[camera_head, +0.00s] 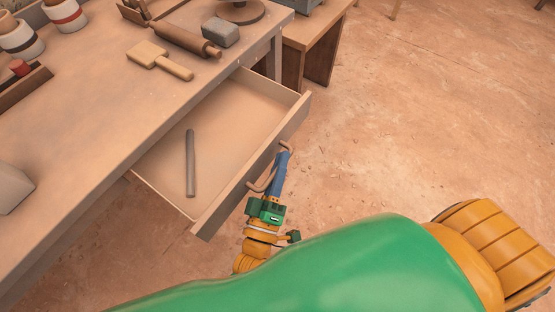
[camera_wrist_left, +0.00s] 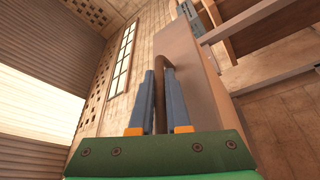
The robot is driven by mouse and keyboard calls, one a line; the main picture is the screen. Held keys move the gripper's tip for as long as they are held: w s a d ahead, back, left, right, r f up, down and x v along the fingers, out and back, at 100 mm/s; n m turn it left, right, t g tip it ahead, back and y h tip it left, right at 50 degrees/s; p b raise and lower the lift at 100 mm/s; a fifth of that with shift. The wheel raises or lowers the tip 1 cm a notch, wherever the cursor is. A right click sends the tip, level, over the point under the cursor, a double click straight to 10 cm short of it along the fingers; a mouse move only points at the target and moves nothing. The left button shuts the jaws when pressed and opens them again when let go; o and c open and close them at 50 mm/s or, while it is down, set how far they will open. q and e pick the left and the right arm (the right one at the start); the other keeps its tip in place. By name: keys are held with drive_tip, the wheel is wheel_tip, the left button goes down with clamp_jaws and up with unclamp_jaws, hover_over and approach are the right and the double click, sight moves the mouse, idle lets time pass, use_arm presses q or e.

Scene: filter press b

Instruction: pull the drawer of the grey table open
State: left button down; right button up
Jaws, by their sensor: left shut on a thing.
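The grey table (camera_head: 90,120) fills the left of the head view, and its drawer (camera_head: 235,115) stands pulled well out from under the top. A dark rod (camera_head: 190,165) lies inside the drawer. The drawer front has a curved bar handle (camera_head: 262,186). My left gripper (camera_head: 282,162) is at the outer side of the drawer front, shut on the handle. In the left wrist view, the handle (camera_wrist_left: 161,63) runs between the two blue fingers (camera_wrist_left: 160,88). My right gripper is not in view.
On the table top are a wooden mallet (camera_head: 158,58), a rolling pin (camera_head: 183,39), a grey block (camera_head: 221,32) and several banded jars at the back left. A wooden stand (camera_head: 318,42) is beyond the table. Bare floor (camera_head: 430,120) lies to the right.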

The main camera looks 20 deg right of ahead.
use_arm(q)
drive_tip(key=c, duration=1.2)
unclamp_jaws()
drive_tip(key=shift+o, duration=0.2)
drive_tip(key=v, duration=0.7)
drive_tip(key=shift+a+f, duration=0.1)
